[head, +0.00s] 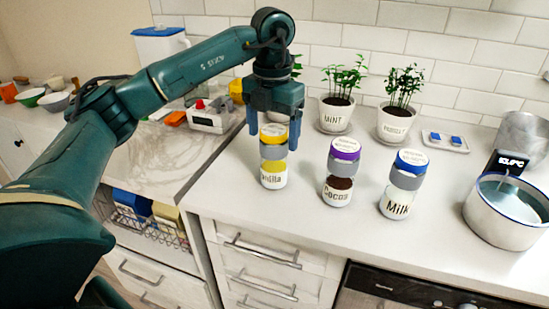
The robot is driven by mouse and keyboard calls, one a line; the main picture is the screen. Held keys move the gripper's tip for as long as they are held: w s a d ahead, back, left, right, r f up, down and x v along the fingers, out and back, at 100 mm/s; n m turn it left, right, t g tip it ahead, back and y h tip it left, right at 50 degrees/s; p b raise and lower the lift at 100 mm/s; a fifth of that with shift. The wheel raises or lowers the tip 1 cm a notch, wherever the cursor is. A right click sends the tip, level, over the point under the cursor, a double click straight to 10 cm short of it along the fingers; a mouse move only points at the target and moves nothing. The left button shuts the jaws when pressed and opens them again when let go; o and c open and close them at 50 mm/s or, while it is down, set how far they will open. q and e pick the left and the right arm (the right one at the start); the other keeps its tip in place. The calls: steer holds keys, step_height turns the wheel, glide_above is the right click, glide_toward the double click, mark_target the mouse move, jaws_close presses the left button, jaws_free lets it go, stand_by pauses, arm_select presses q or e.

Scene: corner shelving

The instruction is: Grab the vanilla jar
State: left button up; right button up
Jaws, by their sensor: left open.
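The vanilla jar (273,172) stands upright on the white counter, with a yellow lid, a grey band and a label reading "Vanilla". My left gripper (273,135) is above it, pointing down, with its fingers apart on either side of the jar's lid. Whether the fingers touch the jar I cannot tell. My right gripper does not show.
The cocoa jar (338,189) with a purple lid and the milk jar (398,200) with a blue lid stand to the right. A metal pot (505,222) is at the far right. Potted mint (336,117) and another plant (394,126) stand behind.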

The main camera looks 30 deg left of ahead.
mark_target(274, 150)
arm_select(q)
steer(key=shift+w+a+f+p, duration=0.1)
steer(key=shift+w+f+p, duration=0.1)
steer(key=shift+f, duration=1.2)
steer(key=shift+w+f+p, duration=0.1)
steer(key=shift+w+f, duration=0.05)
steer(key=shift+f, duration=1.25)
steer(key=c, duration=1.2)
steer(key=shift+c, duration=0.2)
